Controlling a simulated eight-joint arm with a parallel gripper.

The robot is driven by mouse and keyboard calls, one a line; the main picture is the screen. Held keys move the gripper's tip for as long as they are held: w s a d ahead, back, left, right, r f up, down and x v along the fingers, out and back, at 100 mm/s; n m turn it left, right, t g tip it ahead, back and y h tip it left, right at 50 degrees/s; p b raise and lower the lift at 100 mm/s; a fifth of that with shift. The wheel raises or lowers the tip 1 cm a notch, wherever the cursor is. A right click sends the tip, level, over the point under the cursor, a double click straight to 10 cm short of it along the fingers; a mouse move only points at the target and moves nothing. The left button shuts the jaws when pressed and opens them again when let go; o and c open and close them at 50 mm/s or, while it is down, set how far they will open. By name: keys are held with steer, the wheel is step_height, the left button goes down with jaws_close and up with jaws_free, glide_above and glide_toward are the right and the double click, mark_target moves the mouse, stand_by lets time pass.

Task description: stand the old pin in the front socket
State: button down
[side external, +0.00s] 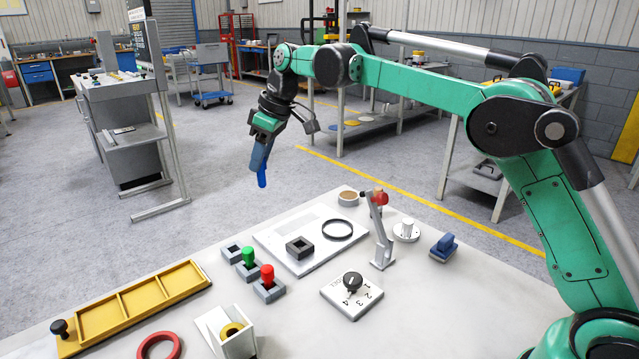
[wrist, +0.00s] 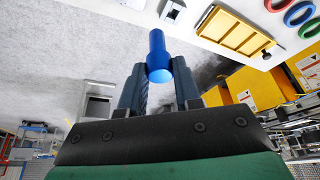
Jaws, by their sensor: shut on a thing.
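In the wrist view the blue pin (wrist: 157,50) sits between the two fingers (wrist: 158,88). A row of grey sockets stands on the bench: an empty one (side external: 231,253) at the back left, one with a green pin (side external: 248,257) standing in it, and one with a red pin (side external: 267,275) standing in it, nearest the camera. Nothing marks which pin is old.
A white plate (side external: 325,262) beside the sockets carries a dark square block (side external: 299,248) and a black ring (side external: 338,229). A yellow divided tray (side external: 130,308), a white numbered dial box (side external: 351,293), a red-knobbed lever (side external: 380,230) and a red ring (side external: 159,346) surround them.

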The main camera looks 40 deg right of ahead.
steer(key=w+a+f, duration=0.1)
steer(key=a+f, duration=0.1)
steer(key=f, duration=0.3)
steer(key=w+a+f+m, duration=0.1)
steer(key=a+f, duration=0.1)
steer(key=f, duration=0.3)
steer(key=w+a+f+m, duration=0.1)
steer(key=a+f, duration=0.1)
steer(key=f, duration=0.3)
steer(key=shift+w+t+h, duration=0.25)
steer(key=shift+t+h, duration=0.05)
steer(key=shift+f, duration=0.15)
steer(key=c, duration=0.6)
jaws_free()
